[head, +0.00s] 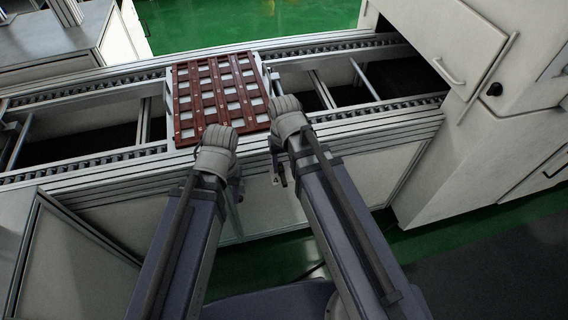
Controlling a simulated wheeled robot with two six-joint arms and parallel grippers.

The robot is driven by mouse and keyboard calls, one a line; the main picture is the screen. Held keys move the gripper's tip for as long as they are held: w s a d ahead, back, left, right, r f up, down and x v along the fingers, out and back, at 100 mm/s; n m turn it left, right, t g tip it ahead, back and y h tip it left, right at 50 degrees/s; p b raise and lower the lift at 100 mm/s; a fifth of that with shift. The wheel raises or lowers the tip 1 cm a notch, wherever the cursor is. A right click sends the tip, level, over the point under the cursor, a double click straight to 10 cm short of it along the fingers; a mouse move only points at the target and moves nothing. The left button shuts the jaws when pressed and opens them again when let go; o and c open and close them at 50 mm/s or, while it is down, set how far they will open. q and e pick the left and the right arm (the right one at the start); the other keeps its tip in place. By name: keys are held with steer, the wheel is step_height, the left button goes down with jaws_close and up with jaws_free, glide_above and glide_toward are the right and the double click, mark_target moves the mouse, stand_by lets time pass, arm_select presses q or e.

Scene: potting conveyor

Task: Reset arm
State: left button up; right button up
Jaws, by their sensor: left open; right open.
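My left arm reaches up from the bottom, and its pale ribbed wrist is just in front of the near edge of the red-brown grid tray (183,122). My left gripper (236,188) shows partly beside and below that wrist, open, with nothing visible in it. My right arm's wrist overlaps the tray's near right corner. My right gripper (278,174) points down in front of the conveyor's side, open and seemingly empty. The fingertips are small and partly hidden by the wrists. The tray lies on the conveyor (80,155), with pale squares showing through its slots.
A white machine cabinet (475,120) with a handled door (450,40) stands over the conveyor at the right. A grey-topped bench (45,45) is at the upper left. A white cabinet (70,265) stands at the lower left. Green floor (250,22) shows beyond the conveyor.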

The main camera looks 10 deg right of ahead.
steer(key=shift+r, duration=0.55)
arm_select(q)
steer(key=shift+r, duration=0.45)
arm_select(e)
steer(key=shift+f, duration=0.1)
arm_select(q)
step_height(320, 180, up, 8)
steer(key=p, duration=0.8)
steer(key=shift+f, duration=0.15)
arm_select(e)
steer(key=s+a+r+n+h, duration=0.1)
steer(key=s+a+r+n, duration=0.2)
steer(key=s+a+r, duration=0.2)
step_height(320, 180, up, 3)
steer(key=shift+s+a+f, duration=0.1)
steer(key=shift+s+a, duration=0.15)
steer(key=shift+s, duration=0.75)
arm_select(q)
steer(key=shift+d, duration=0.1)
arm_select(e)
steer(key=shift+d, duration=0.1)
